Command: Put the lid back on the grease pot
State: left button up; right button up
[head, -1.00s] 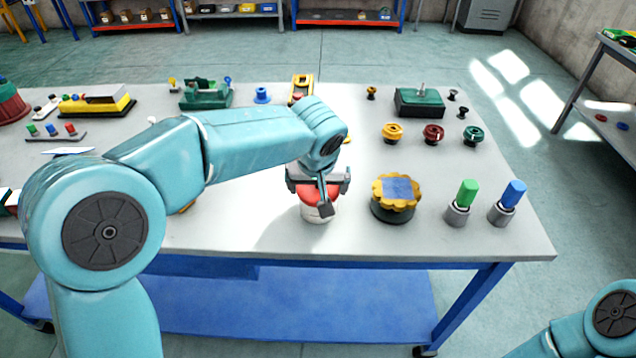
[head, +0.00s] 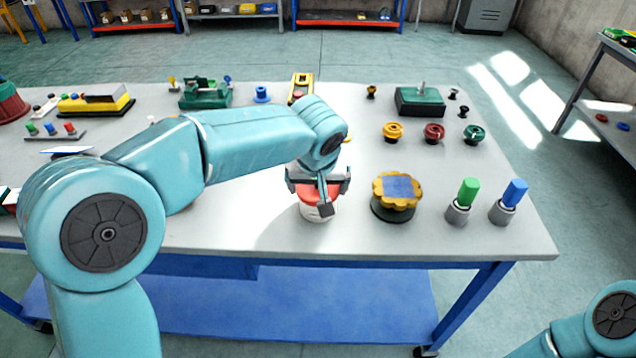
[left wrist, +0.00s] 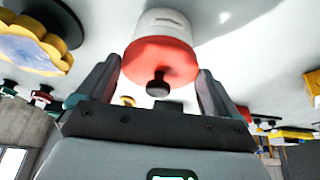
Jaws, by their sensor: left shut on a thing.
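The grease pot is a small white pot (head: 318,214) near the front edge of the table; it also shows in the left wrist view (left wrist: 165,21). Its red lid (left wrist: 160,58) with a black knob (left wrist: 158,84) is at the pot's mouth, with no clear gap visible between them. My left gripper (head: 320,193) is over the pot and shut on the lid, one finger on each side in the left wrist view. The gripper partly hides the lid in the head view, so I cannot tell whether it is fully seated. My right gripper is out of view.
A dark round container with a yellow scalloped rim and blue top (head: 396,196) stands just right of the pot. Green (head: 467,192) and blue (head: 513,193) handled parts stand further right. Coloured knobs (head: 433,134) and a green box (head: 419,101) are behind. The table's front edge is close.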

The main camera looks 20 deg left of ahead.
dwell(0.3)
pick_arm(q)
jog(key=o, duration=0.8)
jog(key=shift+r+p, duration=2.65)
jog(key=shift+r, duration=0.95)
jog(key=shift+f, duration=0.1)
grip_shut()
